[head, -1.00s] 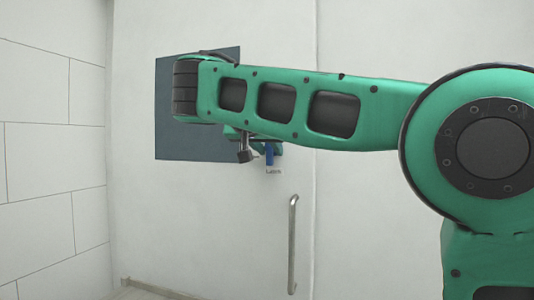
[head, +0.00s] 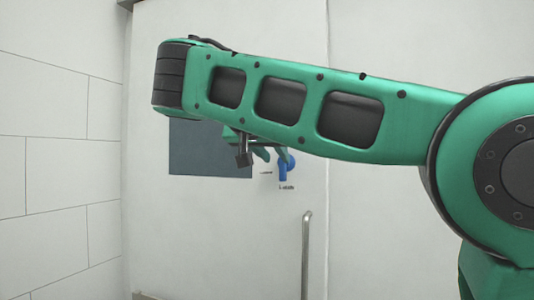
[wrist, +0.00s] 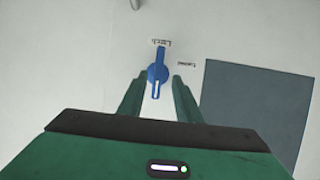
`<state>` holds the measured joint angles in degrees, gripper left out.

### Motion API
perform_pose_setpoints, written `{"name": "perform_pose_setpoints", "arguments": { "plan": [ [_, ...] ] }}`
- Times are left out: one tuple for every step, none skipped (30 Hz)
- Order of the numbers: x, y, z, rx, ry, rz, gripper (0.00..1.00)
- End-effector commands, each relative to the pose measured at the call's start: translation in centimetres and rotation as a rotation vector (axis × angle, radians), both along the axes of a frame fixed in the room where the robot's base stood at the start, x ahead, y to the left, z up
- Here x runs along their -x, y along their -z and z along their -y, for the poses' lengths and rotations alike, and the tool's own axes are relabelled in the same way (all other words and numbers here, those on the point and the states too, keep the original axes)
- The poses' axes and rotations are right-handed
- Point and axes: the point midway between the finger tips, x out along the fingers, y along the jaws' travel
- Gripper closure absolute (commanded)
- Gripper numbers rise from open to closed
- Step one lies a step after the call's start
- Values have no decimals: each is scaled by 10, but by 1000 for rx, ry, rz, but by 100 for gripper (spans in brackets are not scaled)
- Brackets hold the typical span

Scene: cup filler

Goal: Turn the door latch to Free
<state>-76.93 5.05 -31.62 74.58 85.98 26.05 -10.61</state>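The blue door latch (head: 284,171) is a knob with an elongated bar on the pale door (head: 225,222). In the wrist view the latch (wrist: 157,72) stands nearly upright, with a white line on its end nearer my gripper. A "Latch" label (wrist: 160,43) is at its other end; a smaller label (wrist: 187,64), too small to read surely, is beside it. My gripper (wrist: 157,84) is open, with one green finger on each side of the latch's near end. No contact shows. In the head view my gripper (head: 268,153) is partly hidden by my arm.
A dark grey panel (head: 207,152) is on the door left of the latch; it also shows in the wrist view (wrist: 255,105). A vertical metal handle (head: 306,255) is below the latch. A tiled wall (head: 60,170) stands at the left.

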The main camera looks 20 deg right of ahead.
Motion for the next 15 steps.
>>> {"name": "perform_pose_setpoints", "arguments": {
  "plan": [
    [2, -1, -3, -1, -2, 0, 69],
    [3, -1, -3, -1, -2, 0, 69],
    [5, -2, -4, 0, -1, 0, 69],
    [6, -3, -5, 0, -1, 0, 69],
    [7, -3, -5, 0, 0, 0, 69],
    [9, -4, -6, 0, 1, 0, 69],
    [10, -5, -6, -1, 3, 1, 69],
    [11, -5, -7, -1, 3, 1, 69],
    [12, -6, -8, 0, 2, 0, 69],
    [13, -5, -9, 0, 3, -1, 69],
    [14, -6, -9, -1, 3, -2, 69],
    [14, -6, -10, -1, 4, -3, 69],
    [15, -6, -11, -1, 3, -3, 69],
    [16, -6, -11, 0, 5, -4, 69],
    [17, -7, -13, -1, 4, -3, 69]
  ]
}}
